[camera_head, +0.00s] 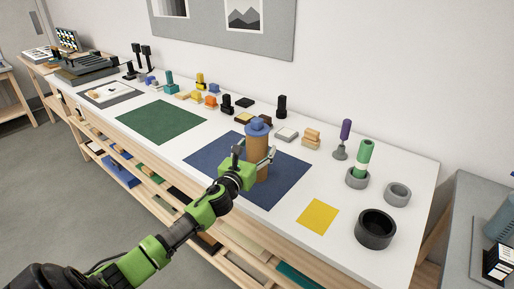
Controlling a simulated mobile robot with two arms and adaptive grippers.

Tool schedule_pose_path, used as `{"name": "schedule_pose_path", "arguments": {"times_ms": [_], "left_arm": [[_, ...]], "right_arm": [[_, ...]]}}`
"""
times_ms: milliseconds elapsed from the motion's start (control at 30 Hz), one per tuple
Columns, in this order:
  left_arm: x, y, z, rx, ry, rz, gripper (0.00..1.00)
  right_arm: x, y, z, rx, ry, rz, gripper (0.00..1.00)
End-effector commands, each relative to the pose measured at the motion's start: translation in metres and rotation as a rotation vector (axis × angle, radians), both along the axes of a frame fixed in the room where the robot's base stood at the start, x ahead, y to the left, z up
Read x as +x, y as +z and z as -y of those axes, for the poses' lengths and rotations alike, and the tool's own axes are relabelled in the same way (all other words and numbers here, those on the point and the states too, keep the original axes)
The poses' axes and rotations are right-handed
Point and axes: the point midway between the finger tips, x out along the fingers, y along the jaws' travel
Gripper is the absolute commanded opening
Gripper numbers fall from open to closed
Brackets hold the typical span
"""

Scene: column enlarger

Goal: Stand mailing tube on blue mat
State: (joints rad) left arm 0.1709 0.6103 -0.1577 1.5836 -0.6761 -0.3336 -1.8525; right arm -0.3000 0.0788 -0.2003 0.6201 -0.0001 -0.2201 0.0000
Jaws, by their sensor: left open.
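The mailing tube (257,149) is a brown cylinder with a blue cap. It stands upright on the blue mat (285,175), near the mat's middle. My left gripper (254,157) is open, with its fingers around or beside the tube at mid-height. The picture is too small to tell whether a finger touches it. The gripper hides part of the tube's lower left side. My right gripper is not in view.
A green mat (160,121) lies to the left and a yellow square (318,216) to the right. A dark round bowl (375,229), grey rings (397,193) and a green cylinder (365,158) stand at the right. Several small objects line the back.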

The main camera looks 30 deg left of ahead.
Motion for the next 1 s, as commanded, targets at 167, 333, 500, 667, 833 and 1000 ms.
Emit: {"name": "schedule_pose_path", "arguments": {"times_ms": [167, 333, 500, 667, 833, 1000], "left_arm": [[-0.008, 0.000, 0.001, 0.001, 0.000, 0.000, 0.68], [-0.014, 0.001, 0.003, 0.001, 0.000, 0.000, 0.68], [-0.021, 0.002, 0.004, 0.001, 0.000, 0.001, 0.68], [-0.027, 0.001, 0.005, 0.001, 0.000, 0.001, 0.68], [-0.034, 0.001, 0.007, 0.000, -0.001, 0.001, 0.68], [-0.041, 0.001, 0.008, 0.001, -0.001, 0.000, 0.68]], "right_arm": [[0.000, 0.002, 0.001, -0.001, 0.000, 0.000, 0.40], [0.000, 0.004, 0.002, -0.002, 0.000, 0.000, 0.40], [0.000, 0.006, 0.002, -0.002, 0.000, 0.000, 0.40], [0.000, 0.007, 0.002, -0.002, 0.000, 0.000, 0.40], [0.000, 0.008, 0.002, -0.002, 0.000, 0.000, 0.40], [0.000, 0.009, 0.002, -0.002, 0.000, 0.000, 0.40]]}}
